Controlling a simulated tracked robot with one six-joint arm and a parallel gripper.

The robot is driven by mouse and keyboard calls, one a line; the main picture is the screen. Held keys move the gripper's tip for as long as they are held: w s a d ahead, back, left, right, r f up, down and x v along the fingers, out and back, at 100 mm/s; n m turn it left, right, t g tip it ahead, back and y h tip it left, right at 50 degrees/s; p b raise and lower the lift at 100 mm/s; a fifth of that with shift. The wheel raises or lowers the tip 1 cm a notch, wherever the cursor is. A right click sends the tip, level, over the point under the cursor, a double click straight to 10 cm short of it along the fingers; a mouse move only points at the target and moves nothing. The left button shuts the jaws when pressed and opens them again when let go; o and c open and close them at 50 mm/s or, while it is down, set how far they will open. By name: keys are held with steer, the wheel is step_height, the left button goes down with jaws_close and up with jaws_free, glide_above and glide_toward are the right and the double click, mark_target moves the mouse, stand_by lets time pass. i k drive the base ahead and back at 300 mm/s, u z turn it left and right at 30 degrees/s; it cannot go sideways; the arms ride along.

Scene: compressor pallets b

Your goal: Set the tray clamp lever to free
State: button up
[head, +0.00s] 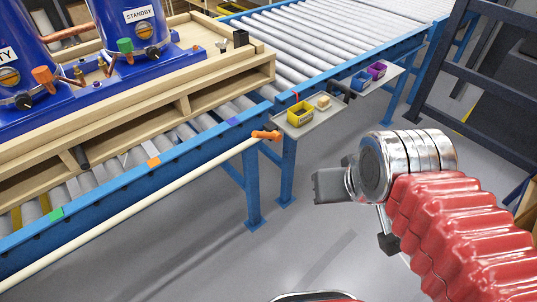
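A small light tray (312,121) is fixed to the blue conveyor frame, right of the pallet. An orange lever-like handle (266,135) sits by the tray's left corner, at the end of a long cream rail; I cannot tell if it is the tray clamp lever or which setting it is in. A dark part (340,90) on the tray's far side is too small to make out. My gripper (330,186) is over the floor to the right of and below the tray, apart from it. Its fingers are not clear enough to show open or shut.
The tray holds a yellow bin (300,114), a tan block (323,102), a blue bin (361,81) and a purple bin (376,70). A wooden pallet (190,103) with blue compressors (133,30) stands on the rollers. Blue legs (250,185) stand below. Grey floor between is clear.

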mark_target(274, 135)
steer(key=k, duration=0.85)
steer(key=u, duration=0.45)
steer(key=i, duration=1.45)
steer(key=u, duration=0.05)
